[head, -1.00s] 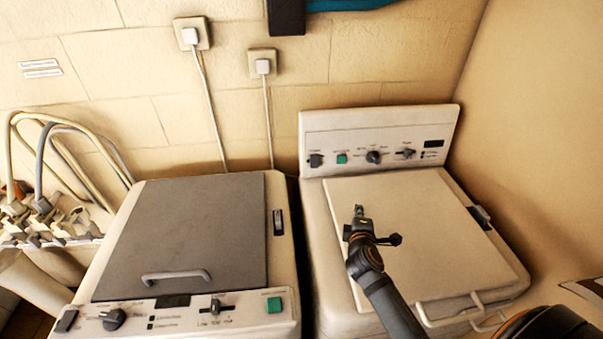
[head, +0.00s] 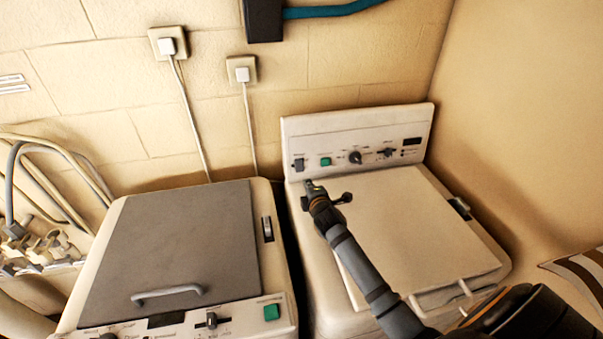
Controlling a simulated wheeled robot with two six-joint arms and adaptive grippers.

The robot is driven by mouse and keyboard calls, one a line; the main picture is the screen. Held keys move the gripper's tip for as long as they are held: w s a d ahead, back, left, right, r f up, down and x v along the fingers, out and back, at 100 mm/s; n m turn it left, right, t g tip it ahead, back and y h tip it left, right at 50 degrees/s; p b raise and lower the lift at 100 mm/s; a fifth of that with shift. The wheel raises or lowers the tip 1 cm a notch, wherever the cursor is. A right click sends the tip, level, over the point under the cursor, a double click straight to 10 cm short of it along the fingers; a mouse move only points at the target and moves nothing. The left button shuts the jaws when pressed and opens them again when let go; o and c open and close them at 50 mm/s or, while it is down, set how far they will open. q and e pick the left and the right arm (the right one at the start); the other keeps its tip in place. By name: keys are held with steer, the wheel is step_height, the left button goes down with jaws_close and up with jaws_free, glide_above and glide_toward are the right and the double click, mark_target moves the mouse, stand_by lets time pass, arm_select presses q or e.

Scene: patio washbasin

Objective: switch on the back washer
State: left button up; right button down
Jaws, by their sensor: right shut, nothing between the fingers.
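The right-hand washer (head: 420,235) has a pale lid and a raised control panel (head: 347,143) at its back. On that panel are a dark switch (head: 299,165) at the far left, a green button (head: 325,161), a round knob (head: 355,157) and a slider (head: 386,153). My right gripper (head: 309,185) is shut and empty. In the picture it is just below the dark switch, near the lid's back left corner. I cannot tell whether it touches anything. The left-hand washer (head: 266,205) has a grey lid and controls along its front. My left gripper is not in view.
Two wall sockets (head: 165,43) with plugged cables are on the wall behind. A dark box with a teal hose (head: 335,11) hangs above. Hoses and taps (head: 45,245) are at the left. A bare wall (head: 505,130) closes off the right side.

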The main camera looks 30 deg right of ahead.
mark_target(300, 171)
steer(key=p+x, duration=0.1)
steer(key=x, duration=0.8)
steer(key=shift+w+f, duration=0.15)
steer(key=shift+w, duration=0.15)
